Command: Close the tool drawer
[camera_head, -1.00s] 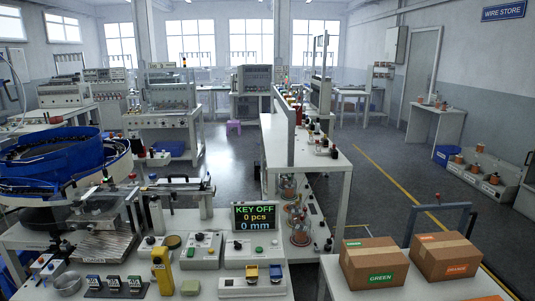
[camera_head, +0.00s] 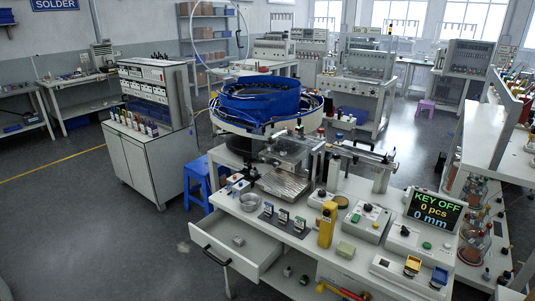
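The tool drawer (camera_head: 262,262) stands pulled out from the front left of the white workbench (camera_head: 300,238), under its top. Its black bar handle (camera_head: 216,256) is on the front panel, which faces the lower left. A small grey block (camera_head: 239,241) lies inside on the otherwise bare drawer floor that shows. Neither of my grippers shows in the head view.
A blue stool (camera_head: 198,180) stands left of the bench, beside a grey cabinet (camera_head: 150,160). A blue bowl feeder (camera_head: 262,100) sits behind. A lower shelf holds a red and yellow tool (camera_head: 343,291). The floor left of the drawer is clear.

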